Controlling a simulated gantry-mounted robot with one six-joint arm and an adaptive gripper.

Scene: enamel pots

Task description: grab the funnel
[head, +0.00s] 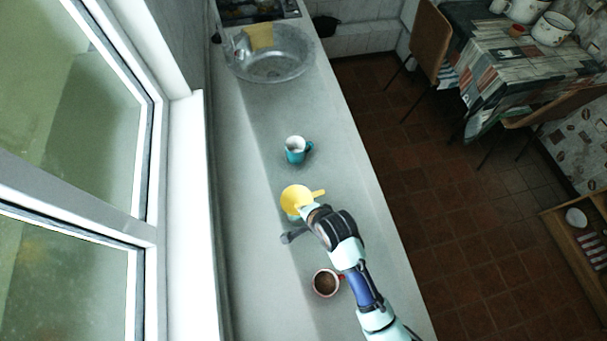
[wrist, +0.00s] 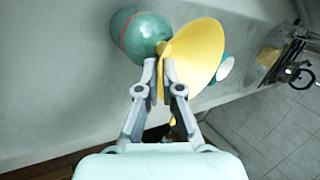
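The yellow funnel (head: 295,198) is over the counter in the middle of the head view. In the wrist view its wide cone (wrist: 203,52) opens to the right and its narrow end is beside a rounded teal vessel (wrist: 138,38). A bit of teal shows below the funnel in the head view; whether the funnel rests in the vessel I cannot tell. My gripper (wrist: 159,62) is at the funnel's narrow part, its fingertips close together with yellow between them, so it looks shut on the funnel. In the head view the fingertips are partly hidden by my wrist.
A teal mug (head: 295,150) stands farther back on the counter (head: 270,120). A window lines the left; the counter's right edge drops to the floor.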

